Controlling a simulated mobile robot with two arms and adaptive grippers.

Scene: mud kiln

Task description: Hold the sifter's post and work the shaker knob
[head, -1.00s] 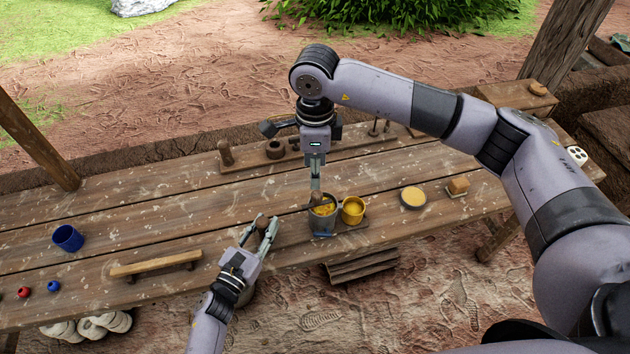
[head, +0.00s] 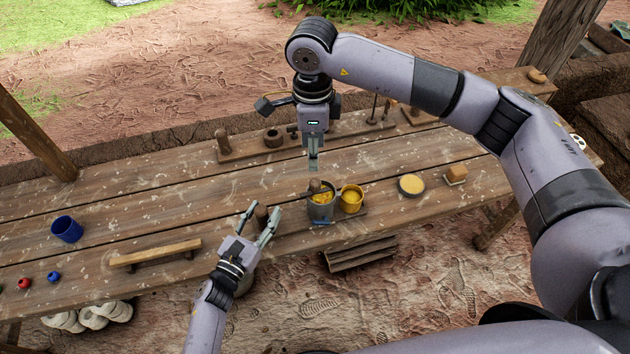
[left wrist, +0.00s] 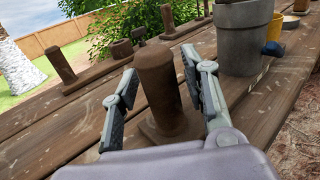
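The wooden post (head: 262,214) stands upright on its board near the table's front edge. My left gripper (head: 257,218) is open, with one finger on each side of the post. In the left wrist view the post (left wrist: 157,85) stands between the spread fingers, with gaps showing. The grey sifter pot (head: 320,211) is to the right of the post and holds yellow material. The brown shaker knob (head: 315,186) sticks up at its rim. My right gripper (head: 314,167) is above the knob, apart from it and empty; its finger gap is unclear from this side.
A yellow cup (head: 351,203) stands right beside the pot. Farther right are a round dish of yellow material (head: 411,184) and a small block (head: 457,174). A wooden rack (head: 290,142) lies behind. A low wooden bar (head: 155,256) and blue cup (head: 67,229) are left.

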